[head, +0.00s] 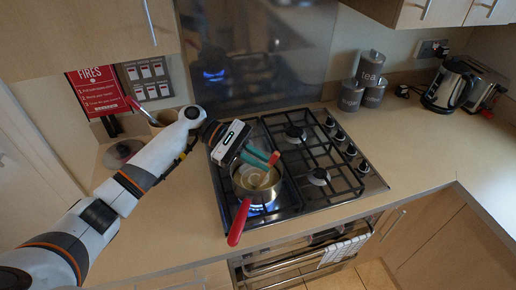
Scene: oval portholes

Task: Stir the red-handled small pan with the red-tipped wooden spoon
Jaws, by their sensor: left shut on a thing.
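The small pan (240,190) with a red handle (238,222) stands on the front left burner of the hob, over a blue flame. Its handle points toward the front edge of the counter. My left gripper (262,159) is above the back of the pan, shut on the wooden spoon. My right gripper is not in view.
The black hob grates (318,160) to the right are empty. A brown pot (163,118) and a lid (124,150) are behind my left arm. Grey canisters (371,65) and a kettle (447,84) stand at the back right. The counter right of the hob is clear.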

